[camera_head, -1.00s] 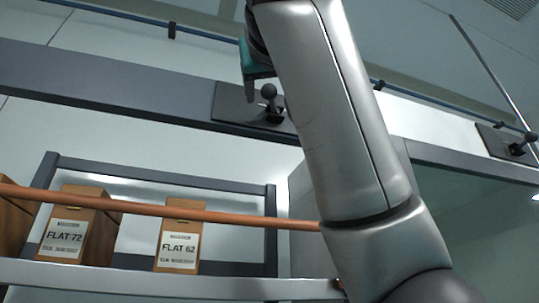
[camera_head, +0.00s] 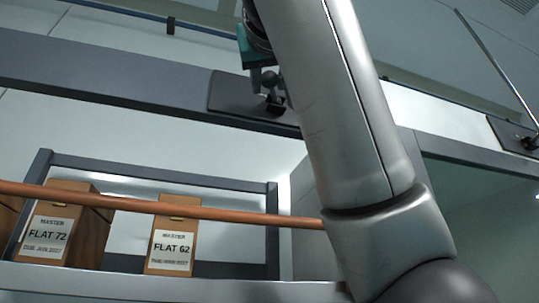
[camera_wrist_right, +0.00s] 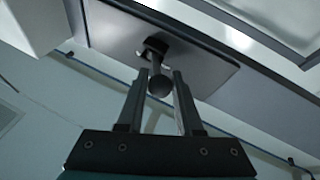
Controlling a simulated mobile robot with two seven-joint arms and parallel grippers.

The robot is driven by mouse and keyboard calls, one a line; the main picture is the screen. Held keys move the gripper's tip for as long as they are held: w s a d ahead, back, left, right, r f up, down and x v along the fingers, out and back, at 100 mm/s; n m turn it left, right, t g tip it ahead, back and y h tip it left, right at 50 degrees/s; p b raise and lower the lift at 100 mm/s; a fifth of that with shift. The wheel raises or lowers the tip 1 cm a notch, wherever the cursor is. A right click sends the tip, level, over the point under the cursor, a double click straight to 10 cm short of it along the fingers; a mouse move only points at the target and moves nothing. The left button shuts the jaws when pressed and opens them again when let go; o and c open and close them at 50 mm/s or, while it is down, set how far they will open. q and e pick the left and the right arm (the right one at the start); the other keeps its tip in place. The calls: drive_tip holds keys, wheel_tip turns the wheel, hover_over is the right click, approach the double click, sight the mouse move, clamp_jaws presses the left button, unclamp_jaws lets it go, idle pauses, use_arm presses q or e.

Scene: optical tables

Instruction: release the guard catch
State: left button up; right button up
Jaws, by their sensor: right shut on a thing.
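The guard catch is a dark lever with a ball knob (camera_head: 270,79), on a dark plate (camera_head: 232,94) on the long grey beam. My right gripper (camera_head: 262,66) reaches it from above, behind my right arm, with a teal body. In the right wrist view, the two fingers of my right gripper (camera_wrist_right: 160,76) stand on either side of the ball knob (camera_wrist_right: 159,87) and are shut on it. The lever's stem runs from the knob to a slot in the plate (camera_wrist_right: 112,35). My left gripper is not in view.
A second plate with a knob (camera_head: 529,143) sits farther right on the beam. Below are a copper-coloured rail (camera_head: 130,203) and two cartons, FLAT 72 (camera_head: 52,232) and FLAT 62 (camera_head: 173,250), in a grey-framed bay. My right arm hides the middle.

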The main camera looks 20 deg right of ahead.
clamp_jaws()
drive_tip(key=shift+d, duration=0.1)
drive_tip(key=n+y, duration=0.1)
drive_tip(key=y+b, duration=0.1)
drive_tip(key=y, duration=0.1)
drive_tip(key=d+n+y, duration=0.1)
drive_tip(key=y, duration=0.1)
drive_tip(key=shift+s+f+n+b, duration=0.1)
drive_tip(key=shift+s+n+b, duration=0.15)
drive_tip(key=shift+n+b, duration=0.1)
drive_tip(key=shift+w+d+n+g+y+p, duration=0.2)
drive_tip(key=shift+d+n+g+y, duration=0.85)
drive_tip(key=shift+y, duration=1.65)
drive_tip(key=shift+w+d+n+g+y+p, duration=0.1)
drive_tip(key=shift+d+n+g+y+p, duration=0.25)
drive_tip(key=shift+n+g+y, duration=1.5)
drive_tip(key=shift+w+d+n+g+y+p, duration=0.15)
drive_tip(key=shift+d+n+g+y, duration=0.55)
drive_tip(key=shift+n+y, duration=1.9)
drive_tip(key=shift+s+d+m+y, duration=0.1)
drive_tip(key=shift+m+y, duration=0.65)
drive_tip(key=shift+y, duration=0.4)
